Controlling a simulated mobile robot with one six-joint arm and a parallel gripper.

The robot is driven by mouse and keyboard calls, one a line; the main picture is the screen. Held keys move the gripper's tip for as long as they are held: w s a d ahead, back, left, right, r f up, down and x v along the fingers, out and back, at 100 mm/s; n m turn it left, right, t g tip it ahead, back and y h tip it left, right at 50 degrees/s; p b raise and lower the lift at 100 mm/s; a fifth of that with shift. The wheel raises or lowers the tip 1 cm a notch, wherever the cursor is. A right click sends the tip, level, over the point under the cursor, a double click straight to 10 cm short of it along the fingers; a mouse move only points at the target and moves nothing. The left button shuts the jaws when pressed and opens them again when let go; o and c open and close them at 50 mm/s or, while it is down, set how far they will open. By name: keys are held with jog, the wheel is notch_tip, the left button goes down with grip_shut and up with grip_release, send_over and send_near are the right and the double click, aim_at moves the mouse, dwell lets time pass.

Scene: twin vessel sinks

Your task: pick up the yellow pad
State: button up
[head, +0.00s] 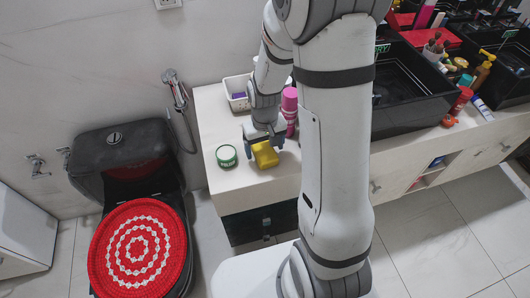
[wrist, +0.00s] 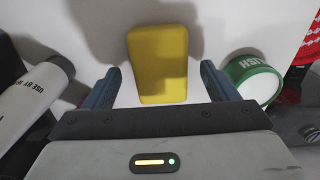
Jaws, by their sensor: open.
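The yellow pad (head: 265,155) lies on the white counter near its front left corner. In the wrist view the yellow pad (wrist: 158,65) is a rounded rectangle, seen just beyond and between my fingertips. My gripper (head: 263,142) is above the pad, pointing down at it. In the wrist view my gripper (wrist: 160,82) is open, with one dark blue finger on each side of the pad and visible gaps to both. Nothing is held. The near end of the pad comes close to the gripper's palm in that view.
A green and white round tin (head: 227,156) stands left of the pad; it shows close to the right finger in the wrist view (wrist: 250,80). A pink bottle (head: 290,105) stands behind right. A white basket (head: 238,92) is farther back. A black toilet (head: 125,160) stands left.

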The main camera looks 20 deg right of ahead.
aim_at(265, 150)
notch_tip(265, 150, down, 2)
jog(key=c, duration=1.1)
jog(key=shift+o, duration=0.2)
notch_tip(265, 150, up, 10)
jog(key=shift+r+p, duration=0.1)
jog(key=shift+p, duration=0.2)
